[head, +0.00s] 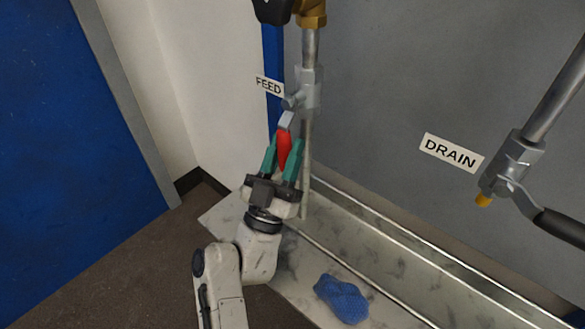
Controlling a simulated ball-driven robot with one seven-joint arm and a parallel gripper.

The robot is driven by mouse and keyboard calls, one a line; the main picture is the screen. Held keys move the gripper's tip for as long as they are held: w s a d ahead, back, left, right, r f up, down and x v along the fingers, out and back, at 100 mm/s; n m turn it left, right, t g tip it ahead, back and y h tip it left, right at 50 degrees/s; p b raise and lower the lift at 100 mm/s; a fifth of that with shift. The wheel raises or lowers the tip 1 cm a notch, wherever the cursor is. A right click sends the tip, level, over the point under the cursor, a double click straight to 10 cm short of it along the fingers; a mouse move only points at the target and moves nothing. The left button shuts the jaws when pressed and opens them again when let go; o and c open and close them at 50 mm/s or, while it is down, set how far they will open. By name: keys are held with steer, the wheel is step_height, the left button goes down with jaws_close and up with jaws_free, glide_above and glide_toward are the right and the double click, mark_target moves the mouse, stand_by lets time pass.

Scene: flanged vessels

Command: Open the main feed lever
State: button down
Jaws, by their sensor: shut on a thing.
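The feed lever (284,140) has a red grip and a grey metal arm. It hangs down and slightly left from a grey valve body (308,91) on the vertical pipe, beside the FEED label (270,86). My gripper (284,155), with green fingers, is shut on the red grip, one finger on each side.
A DRAIN label (451,153) and a drain valve (513,163) with a black-handled lever (560,227) are at the right. A blue cloth (341,298) lies on the pale ledge below. A blue panel (75,150) stands at the left.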

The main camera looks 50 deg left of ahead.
steer(key=shift+s+a+f+m+t+h+b, duration=0.1)
steer(key=shift+a+m+t+h+b, duration=0.15)
steer(key=shift+m+h, duration=0.2)
steer(key=shift+a+f+m+t+h+b, duration=0.1)
steer(key=shift+m+t+h+b, duration=0.2)
steer(key=shift+m, duration=0.25)
steer(key=shift+r, duration=0.1)
steer(key=c, duration=0.9)
jaws_free()
steer(key=shift+v, duration=3.75)
